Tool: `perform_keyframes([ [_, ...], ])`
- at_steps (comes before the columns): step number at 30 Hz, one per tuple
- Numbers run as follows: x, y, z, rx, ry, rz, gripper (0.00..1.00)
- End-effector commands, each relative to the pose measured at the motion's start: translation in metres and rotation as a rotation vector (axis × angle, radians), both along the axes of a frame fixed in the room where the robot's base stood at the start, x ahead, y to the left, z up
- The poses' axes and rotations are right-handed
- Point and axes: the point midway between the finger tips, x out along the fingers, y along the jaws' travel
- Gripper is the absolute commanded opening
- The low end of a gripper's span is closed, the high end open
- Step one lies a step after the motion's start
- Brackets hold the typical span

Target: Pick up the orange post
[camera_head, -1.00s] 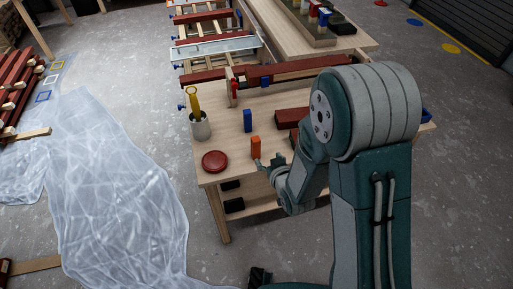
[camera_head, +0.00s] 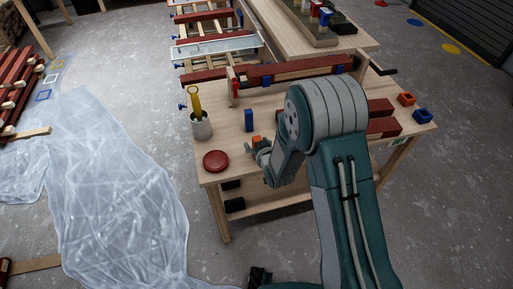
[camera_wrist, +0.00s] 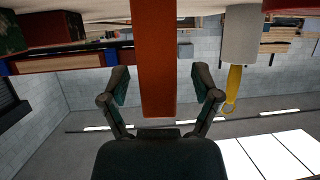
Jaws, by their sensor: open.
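The orange post (camera_head: 257,140) stands on the wooden workbench (camera_head: 222,170), mostly hidden behind my gripper (camera_head: 259,151) in the head view. In the wrist view, which is upside down, the orange post (camera_wrist: 155,60) reaches between the two spread fingers of my gripper (camera_wrist: 160,88). A gap shows on each side of the post, so the fingers do not appear to touch it. My gripper is open.
A blue post (camera_head: 248,120) stands just behind. A grey cup (camera_head: 201,130) with a yellow-handled tool and a dark red disc (camera_head: 215,161) are to the left. Dark red blocks (camera_head: 382,126), an orange hollow block (camera_head: 406,99) and a blue hollow block (camera_head: 422,116) lie to the right.

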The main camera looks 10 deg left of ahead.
Motion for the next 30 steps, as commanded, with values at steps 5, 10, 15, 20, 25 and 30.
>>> perform_keyframes([
  [5, 0.000, -0.001, 0.000, 0.001, 0.000, 0.000, 0.80],
  [10, 0.000, -0.001, 0.000, 0.000, 0.000, 0.001, 0.04],
  [15, 0.000, -0.001, 0.000, 0.000, 0.000, 0.000, 0.00],
  [20, 0.000, 0.000, 0.000, -0.001, 0.001, 0.000, 0.00],
  [25, 0.000, 0.000, 0.006, 0.000, 0.000, 0.001, 0.00],
  [30, 0.000, 0.000, 0.026, 0.002, -0.004, 0.001, 0.00],
])
